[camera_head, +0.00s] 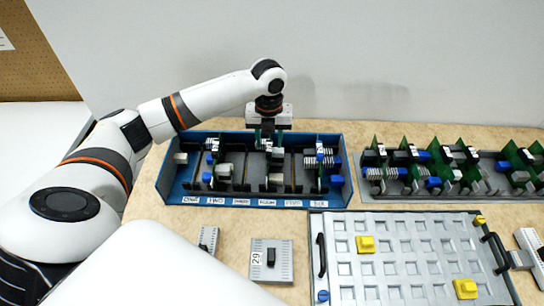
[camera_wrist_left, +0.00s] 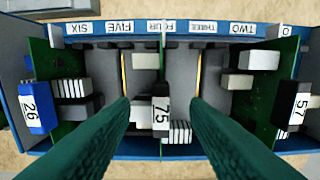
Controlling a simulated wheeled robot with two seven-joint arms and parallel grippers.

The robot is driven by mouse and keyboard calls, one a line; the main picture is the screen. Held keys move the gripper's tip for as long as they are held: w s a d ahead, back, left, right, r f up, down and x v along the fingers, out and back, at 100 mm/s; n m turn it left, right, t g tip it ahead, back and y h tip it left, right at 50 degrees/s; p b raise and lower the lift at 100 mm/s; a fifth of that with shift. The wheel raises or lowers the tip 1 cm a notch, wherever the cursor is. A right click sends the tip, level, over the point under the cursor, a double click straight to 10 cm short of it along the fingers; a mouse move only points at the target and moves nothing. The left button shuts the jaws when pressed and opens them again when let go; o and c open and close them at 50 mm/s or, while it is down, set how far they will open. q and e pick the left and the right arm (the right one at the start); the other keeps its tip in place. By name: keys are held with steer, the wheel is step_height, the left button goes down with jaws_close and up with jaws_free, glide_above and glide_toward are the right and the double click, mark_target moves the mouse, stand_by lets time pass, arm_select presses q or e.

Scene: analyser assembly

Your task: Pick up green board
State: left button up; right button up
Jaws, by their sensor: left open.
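A blue open box (camera_head: 180,196) holds several green boards upright in labelled slots. My left gripper (camera_head: 268,136) is above the middle of the box, pointing down. In the left wrist view its two dark green fingers are open, one on each side of a board with a white label 75 (camera_wrist_left: 160,112), at the slot marked FOUR. I cannot tell whether the fingers touch it. A board labelled 26 (camera_wrist_left: 34,108) stands at the slot marked SIX, and a board labelled 57 (camera_wrist_left: 292,108) stands at the opposite end. My right gripper is not in view.
A grey rack (camera_head: 490,157) of more green boards stands right of the box. In front lies a grey tray (camera_head: 345,262) with recesses, handles and yellow blocks (camera_head: 365,244). A grey module marked 29 (camera_head: 285,262) and a smaller one (camera_head: 208,241) lie front left.

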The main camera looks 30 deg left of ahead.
mark_target(269, 149)
arm_select(q)
steer(key=shift+w+a+f+p, duration=0.1)
steer(key=shift+f+p, duration=0.25)
steer(key=shift+f, duration=1.05)
steer(key=shift+w+a+f+p, duration=0.1)
steer(key=shift+f+p, duration=0.25)
steer(key=shift+f, duration=1)
steer(key=shift+r, duration=0.1)
jaws_close()
